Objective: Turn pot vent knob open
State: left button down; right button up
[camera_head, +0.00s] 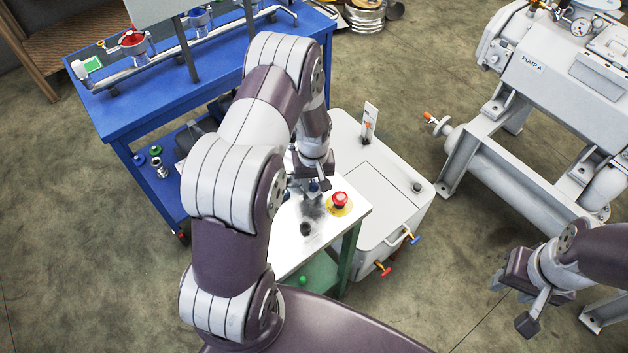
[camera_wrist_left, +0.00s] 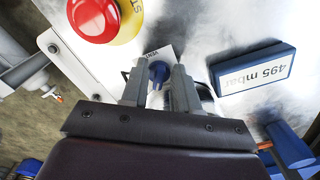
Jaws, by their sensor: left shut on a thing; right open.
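The blue vent knob (camera_wrist_left: 158,72) sits on a white label reading VENT in the left wrist view. A small blue part of it shows at my left gripper in the head view (camera_head: 314,186). My left gripper (camera_wrist_left: 160,80) has a finger on each side of the knob and is shut on it. In the head view my left gripper (camera_head: 309,183) is over the white-topped stand, partly hidden by my arm. My right gripper (camera_head: 524,302) is open and empty at the right, over the floor. The pot itself cannot be made out.
A red stop button (camera_head: 340,199) on a yellow disc is close to the knob. A blue display (camera_wrist_left: 254,69) reads 495 mbar. A white cabinet (camera_head: 390,190) stands behind the stand, a blue bench (camera_head: 150,105) at the left, and pump A (camera_head: 570,90) at the right.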

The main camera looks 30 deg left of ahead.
pick_arm(q)
jog(key=shift+m, duration=0.5)
jog(key=c, duration=0.9)
grip_release()
